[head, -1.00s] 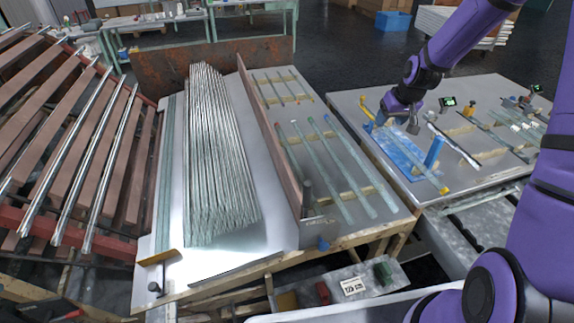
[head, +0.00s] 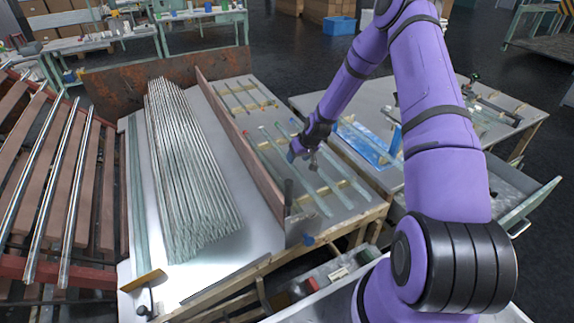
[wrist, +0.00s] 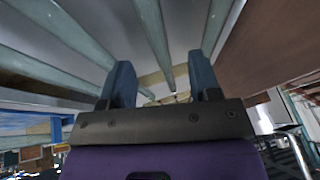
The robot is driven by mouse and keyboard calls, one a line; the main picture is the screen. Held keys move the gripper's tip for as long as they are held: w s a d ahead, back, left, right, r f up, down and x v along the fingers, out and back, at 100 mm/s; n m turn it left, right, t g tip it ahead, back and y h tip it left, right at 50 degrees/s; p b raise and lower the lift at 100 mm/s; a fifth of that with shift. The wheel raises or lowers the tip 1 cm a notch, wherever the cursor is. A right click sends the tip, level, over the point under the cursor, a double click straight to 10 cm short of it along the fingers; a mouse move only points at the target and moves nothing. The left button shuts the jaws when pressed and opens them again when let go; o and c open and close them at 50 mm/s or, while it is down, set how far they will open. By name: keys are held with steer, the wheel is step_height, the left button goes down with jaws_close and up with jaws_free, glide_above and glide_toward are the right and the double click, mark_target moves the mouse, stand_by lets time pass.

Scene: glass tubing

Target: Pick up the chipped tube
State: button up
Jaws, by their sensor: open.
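Several pale green glass tubes lie on wooden strips on the middle bench. I cannot make out which is chipped. My gripper (head: 312,168) is low over these tubes, hiding part of them. In the wrist view, my gripper (wrist: 163,76) is open with two blue-grey fingers and nothing held. One tube (wrist: 155,35) runs between the fingers and another (wrist: 216,25) passes by the right finger. Contact cannot be told.
A rust-brown upright board (head: 236,122) borders the tubes on the left. Beyond it lies a big bundle of glass tubes (head: 190,170). A sloped rack (head: 50,180) stands far left. The right table has a blue mat (head: 362,143). Shorter tubes (head: 247,97) lie farther back.

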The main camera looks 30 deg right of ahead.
mark_target(293, 165)
steer(key=shift+d+x, duration=0.15)
steer(key=shift+x, duration=1.45)
steer(key=shift+d+x, duration=0.15)
steer(key=shift+x, duration=1.45)
steer(key=shift+c, duration=0.2)
steer(key=c, duration=1)
